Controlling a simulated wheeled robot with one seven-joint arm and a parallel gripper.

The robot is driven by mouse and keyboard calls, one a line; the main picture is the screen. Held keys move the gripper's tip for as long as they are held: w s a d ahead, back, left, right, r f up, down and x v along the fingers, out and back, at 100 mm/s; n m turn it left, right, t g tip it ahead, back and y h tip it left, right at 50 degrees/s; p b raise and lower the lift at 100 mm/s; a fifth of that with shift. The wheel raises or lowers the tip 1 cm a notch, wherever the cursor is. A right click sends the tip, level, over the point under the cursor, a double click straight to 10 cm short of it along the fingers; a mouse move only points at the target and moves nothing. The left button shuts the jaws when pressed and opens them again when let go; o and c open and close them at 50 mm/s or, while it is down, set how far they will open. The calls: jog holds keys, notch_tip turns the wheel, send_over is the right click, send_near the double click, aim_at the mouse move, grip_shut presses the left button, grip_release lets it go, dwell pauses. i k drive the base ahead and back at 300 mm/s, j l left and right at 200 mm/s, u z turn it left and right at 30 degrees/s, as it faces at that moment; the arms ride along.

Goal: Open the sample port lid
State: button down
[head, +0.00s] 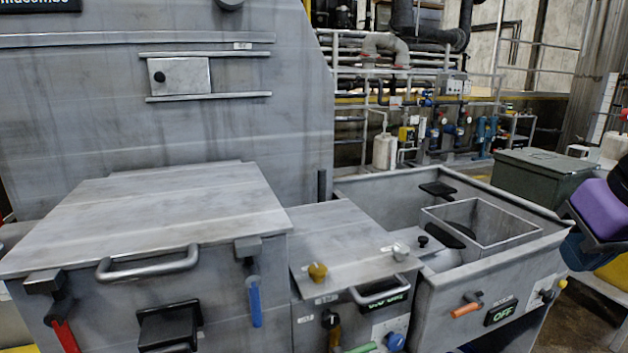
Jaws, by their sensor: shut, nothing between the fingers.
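No label that I can read names the sample port lid, so I cannot tell for certain which cover it is. A small metal plate (180,76) with a black knob sits between two horizontal rails on the upright panel, at their left end. A large flat lid (150,212) with a bar handle (148,263) lies shut on the left box. My gripper's fingers do not show; a purple and black part stands at the right edge, apart from these covers.
Latches with red (64,336) and blue (255,302) grips hang on the left box's front. An open metal bin (480,222) stands at the right, with an OFF display (501,312) on its front. A green box (540,172) is behind it. Pipes fill the background.

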aim_at(421, 243)
jog(key=i+l+u, duration=0.2)
jog(key=i+u, duration=0.2)
jog(key=i+l+u, duration=0.4)
jog(key=k+j, duration=0.1)
